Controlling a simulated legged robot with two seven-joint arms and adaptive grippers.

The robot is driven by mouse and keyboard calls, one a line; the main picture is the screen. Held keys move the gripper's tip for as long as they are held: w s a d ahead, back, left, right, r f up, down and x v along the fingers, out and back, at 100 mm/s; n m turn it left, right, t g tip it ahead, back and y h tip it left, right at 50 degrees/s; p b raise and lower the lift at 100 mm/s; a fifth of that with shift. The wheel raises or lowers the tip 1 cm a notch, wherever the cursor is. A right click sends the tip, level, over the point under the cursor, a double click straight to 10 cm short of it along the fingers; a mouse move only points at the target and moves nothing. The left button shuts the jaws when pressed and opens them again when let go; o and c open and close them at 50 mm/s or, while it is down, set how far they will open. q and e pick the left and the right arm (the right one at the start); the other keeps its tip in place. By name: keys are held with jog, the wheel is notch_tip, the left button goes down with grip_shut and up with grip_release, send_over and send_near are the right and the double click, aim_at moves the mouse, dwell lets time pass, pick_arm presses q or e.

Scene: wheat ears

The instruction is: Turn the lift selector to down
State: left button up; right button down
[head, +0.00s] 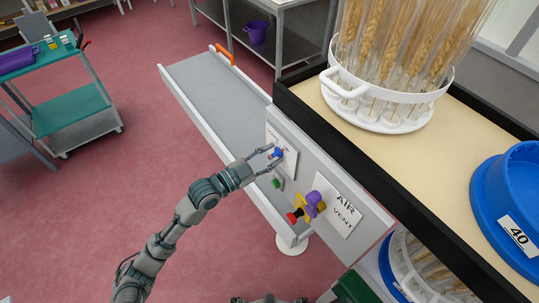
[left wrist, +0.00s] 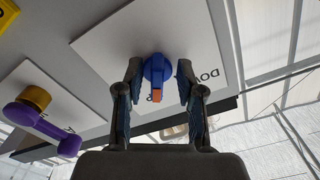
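The lift selector (head: 278,153) is a blue round knob with an orange-tipped pointer, on a white plate (head: 287,164) on the grey panel. In the left wrist view the knob (left wrist: 153,66) sits between the fingers, its orange tip pointing down the picture. The plate's lettering appears upside down there; part of "DOWN" shows right of the knob and the other label is mostly hidden. My left gripper (head: 266,161) is open, with one finger on each side of the knob. Small gaps seem to show; I cannot tell whether either finger touches.
Beside the selector, an AIR/VENT plate (head: 341,210) carries a purple-and-yellow handle (head: 314,203). A red knob (head: 293,216) and a green knob (head: 276,183) are close by. Above the panel, a bench (head: 385,143) holds a white rack (head: 383,105) of wheat ears.

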pick_arm(q)
jog(key=shift+d, duration=0.1)
jog(key=shift+d, duration=0.3)
grip_shut()
pick_arm(e)
jog(key=shift+d, duration=0.2)
